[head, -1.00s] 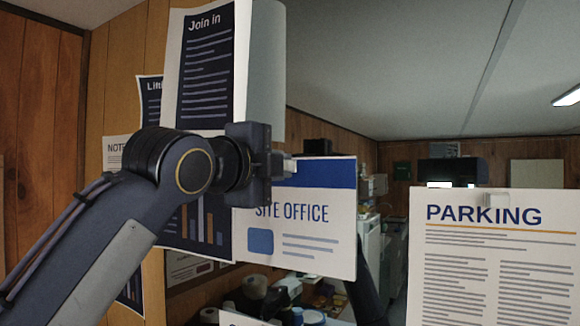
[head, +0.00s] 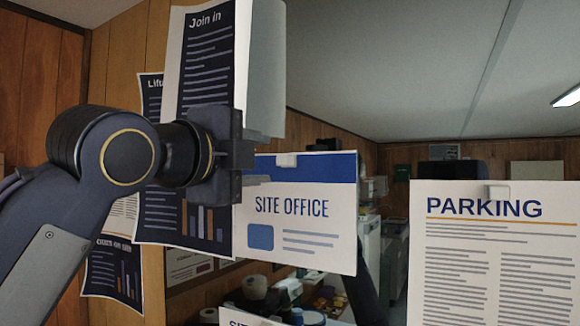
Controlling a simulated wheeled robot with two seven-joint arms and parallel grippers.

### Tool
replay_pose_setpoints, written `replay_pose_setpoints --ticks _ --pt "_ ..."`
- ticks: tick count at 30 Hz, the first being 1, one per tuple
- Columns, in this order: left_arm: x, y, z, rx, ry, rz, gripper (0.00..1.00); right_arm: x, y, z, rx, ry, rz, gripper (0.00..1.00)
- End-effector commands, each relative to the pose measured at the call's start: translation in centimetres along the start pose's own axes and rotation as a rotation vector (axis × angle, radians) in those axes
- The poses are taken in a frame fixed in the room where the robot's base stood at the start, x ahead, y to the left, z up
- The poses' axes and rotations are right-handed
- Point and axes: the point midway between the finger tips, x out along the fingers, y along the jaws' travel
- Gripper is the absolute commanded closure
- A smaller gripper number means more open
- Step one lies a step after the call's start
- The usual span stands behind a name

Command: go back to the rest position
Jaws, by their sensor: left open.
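My left gripper (head: 262,160) is in the middle left of the head view, with its arm coming in from the left. It is open and holds nothing; its jaws show edge-on just left of the SITE OFFICE sign (head: 310,235). It covers part of the "Join in" poster (head: 207,60) behind it. The SITE OFFICE sign hangs upright, with a small pale clip at its top edge. My right gripper is not in view.
A PARKING sheet (head: 490,260) hangs at the right under a clip. More posters (head: 113,265) are on the wood wall at the left. Below, behind the signs, is a cluttered surface with rolls (head: 254,287). The upper right is open room below the ceiling.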

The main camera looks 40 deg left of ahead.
Motion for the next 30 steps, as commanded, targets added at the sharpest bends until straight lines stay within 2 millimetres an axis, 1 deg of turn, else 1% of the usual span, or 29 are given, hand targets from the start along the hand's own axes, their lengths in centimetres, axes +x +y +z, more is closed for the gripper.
replay_pose_setpoints --ticks 1,4,11,13,14,17,18,20,21,23,24,25,26,27,29,30 --pt "-0.6 0.0 0.1 -0.001 -0.001 -0.002 0.59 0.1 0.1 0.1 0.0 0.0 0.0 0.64" --pt "-1.3 0.0 0.0 0.0 -0.001 0.0 0.59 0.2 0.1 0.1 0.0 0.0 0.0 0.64" --pt "-1.4 0.1 0.0 -0.002 0.0 0.002 0.59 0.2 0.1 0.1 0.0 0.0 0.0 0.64" --pt "-1.2 0.9 -0.3 -0.018 0.004 0.019 0.59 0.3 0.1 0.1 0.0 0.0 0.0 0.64" --pt "-1.0 1.7 -0.5 -0.03 0.007 0.034 0.59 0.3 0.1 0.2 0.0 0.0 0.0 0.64" --pt "0.0 5.9 -1.7 -0.12 0.021 0.121 0.59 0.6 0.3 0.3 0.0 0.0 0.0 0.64" --pt "0.4 8.4 -2.3 -0.176 0.025 0.171 0.59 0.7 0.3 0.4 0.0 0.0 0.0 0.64" --pt "0.9 12.7 -3.1 -0.277 0.022 0.26 0.59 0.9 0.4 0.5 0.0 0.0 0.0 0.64" --pt "1.1 15.8 -3.5 -0.353 0.014 0.322 0.59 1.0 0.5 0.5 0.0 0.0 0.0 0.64" --pt "1.2 20.4 -4.1 -0.473 -0.007 0.414 0.59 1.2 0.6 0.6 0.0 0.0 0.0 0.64" --pt "1.0 23.5 -4.4 -0.555 -0.027 0.475 0.59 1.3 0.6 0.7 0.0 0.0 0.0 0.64" --pt "0.8 25.8 -4.7 -0.617 -0.045 0.521 0.59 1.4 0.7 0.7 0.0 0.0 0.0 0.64" --pt "0.5 28.1 -4.9 -0.681 -0.067 0.565 0.59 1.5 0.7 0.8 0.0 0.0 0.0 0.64" --pt "0.0 31.1 -5.2 -0.766 -0.099 0.623 0.59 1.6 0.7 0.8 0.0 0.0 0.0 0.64" --pt "-1.0 35.6 -5.6 -0.899 -0.156 0.708 0.59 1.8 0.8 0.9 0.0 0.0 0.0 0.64" --pt "-1.9 38.5 -5.9 -0.989 -0.201 0.762 0.59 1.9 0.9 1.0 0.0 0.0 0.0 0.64"
